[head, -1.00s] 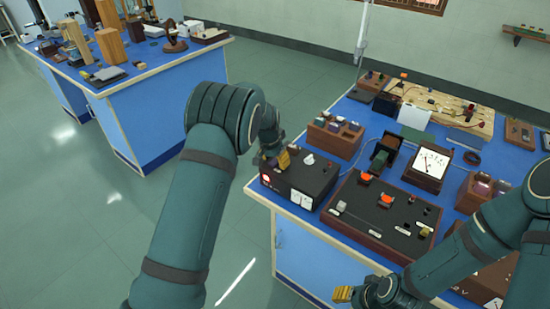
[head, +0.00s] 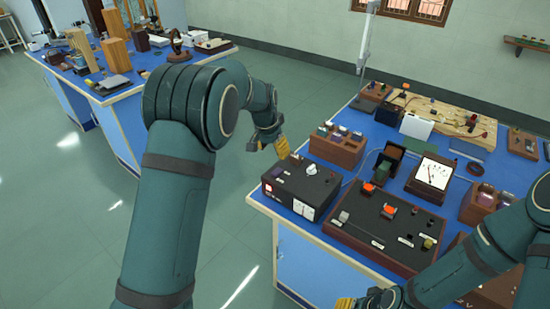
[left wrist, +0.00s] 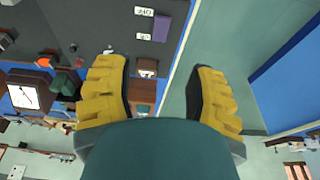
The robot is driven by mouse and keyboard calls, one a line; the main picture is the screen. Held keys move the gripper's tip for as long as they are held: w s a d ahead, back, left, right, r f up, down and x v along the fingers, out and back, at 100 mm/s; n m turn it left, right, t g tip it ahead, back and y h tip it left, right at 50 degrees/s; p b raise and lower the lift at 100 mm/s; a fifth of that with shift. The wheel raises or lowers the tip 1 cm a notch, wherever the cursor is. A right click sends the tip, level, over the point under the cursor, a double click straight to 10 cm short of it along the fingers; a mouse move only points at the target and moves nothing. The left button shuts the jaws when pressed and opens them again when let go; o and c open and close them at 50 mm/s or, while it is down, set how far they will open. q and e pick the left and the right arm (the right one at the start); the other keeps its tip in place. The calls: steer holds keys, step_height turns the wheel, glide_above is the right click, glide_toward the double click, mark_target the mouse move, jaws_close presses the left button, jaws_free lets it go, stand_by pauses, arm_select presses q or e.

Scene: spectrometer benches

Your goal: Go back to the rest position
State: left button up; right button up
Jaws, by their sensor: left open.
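My right gripper (head: 350,303) shows only in part at the bottom edge of the head view, in front of the bench, with a yellow fingertip in sight. Its jaws cannot be made out.
The blue right-hand bench (head: 294,214) carries a dark panel with orange knobs (head: 385,228), a white-faced meter (head: 432,174), wooden blocks and a wooden circuit board (head: 455,118). A second blue bench (head: 140,87) stands at the back left. Open floor (head: 70,220) lies between.

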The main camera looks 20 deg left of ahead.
arm_select(q)
steer(key=shift+s+r, duration=0.2)
steer(key=shift+r, duration=0.45)
